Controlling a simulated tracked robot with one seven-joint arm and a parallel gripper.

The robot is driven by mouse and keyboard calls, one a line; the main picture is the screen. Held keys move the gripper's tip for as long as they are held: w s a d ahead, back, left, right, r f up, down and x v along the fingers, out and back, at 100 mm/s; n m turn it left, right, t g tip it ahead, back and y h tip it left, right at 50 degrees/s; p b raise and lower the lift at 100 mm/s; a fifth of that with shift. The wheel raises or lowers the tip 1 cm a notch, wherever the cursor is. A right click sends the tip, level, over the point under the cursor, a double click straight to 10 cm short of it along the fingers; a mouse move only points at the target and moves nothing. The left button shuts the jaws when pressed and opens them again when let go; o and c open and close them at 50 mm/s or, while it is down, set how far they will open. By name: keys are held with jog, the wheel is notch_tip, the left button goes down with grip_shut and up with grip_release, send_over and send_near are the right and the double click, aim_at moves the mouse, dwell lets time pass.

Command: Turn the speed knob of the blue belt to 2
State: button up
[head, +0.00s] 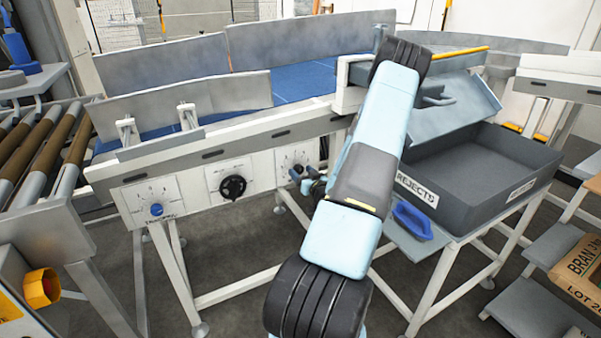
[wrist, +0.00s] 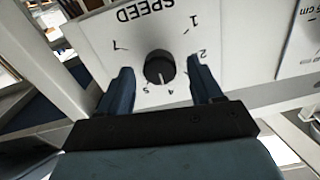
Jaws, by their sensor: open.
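The blue belt (head: 305,85) runs between grey side guards on a white frame in the head view. The speed panel (head: 284,160) is the rightmost of three dial panels on its front, partly hidden by my arm. In the wrist view the panel's SPEED lettering (wrist: 143,13) is upside down, and the round black speed knob (wrist: 159,68) sits among printed numbers. A small light mark shows at the knob's lower edge, towards 4 and 5; its exact setting is hard to read. My gripper (wrist: 160,66) is open, one finger on each side of the knob, with gaps visible.
Left of the speed panel are a larger black knob (head: 233,187) and a blue knob (head: 157,210) on their own panels. A grey rejects bin (head: 470,180) and a blue scoop-like item (head: 412,220) stand right of my arm. Rollers (head: 45,150) lie at left.

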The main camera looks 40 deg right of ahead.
jog(key=shift+w+d, duration=0.15)
jog(key=shift+w, duration=0.5)
jog(key=c, duration=1.1)
jog(key=shift+o, duration=0.2)
